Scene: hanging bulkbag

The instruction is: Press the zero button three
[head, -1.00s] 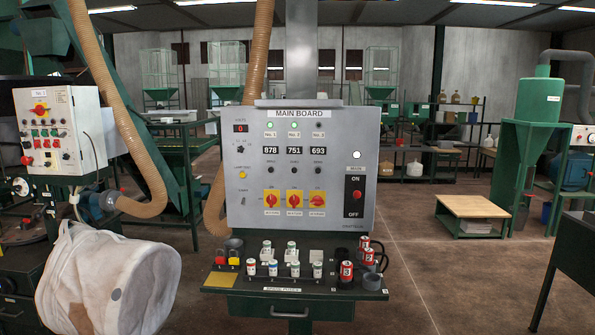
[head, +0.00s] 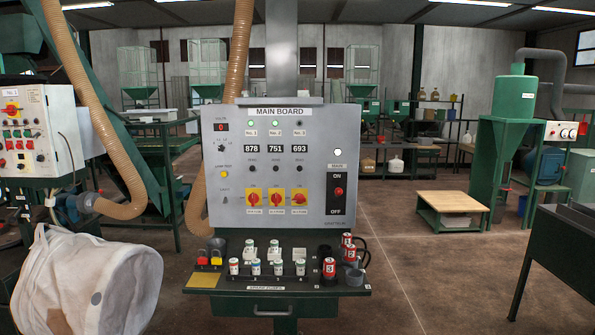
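The grey main board (head: 231,195) stands upright in the middle of the head view. Three number displays cross it, reading 878, 751 and 693. A small dark round button sits under each display. The right-hand one (head: 299,169) is below the third display (head: 300,149), in the column headed No. 3. The tiny labels by these buttons are too small to read surely. The lamps over No. 1 (head: 251,124) and No. 2 (head: 275,123) glow green; the one over No. 3 (head: 299,123) is dark. My gripper is not in view, and nothing covers the buttons.
A main switch (head: 339,191) is at the right. A green shelf (head: 222,291) with fuses and padlocks juts out below. A white bag (head: 120,285) hangs at left.

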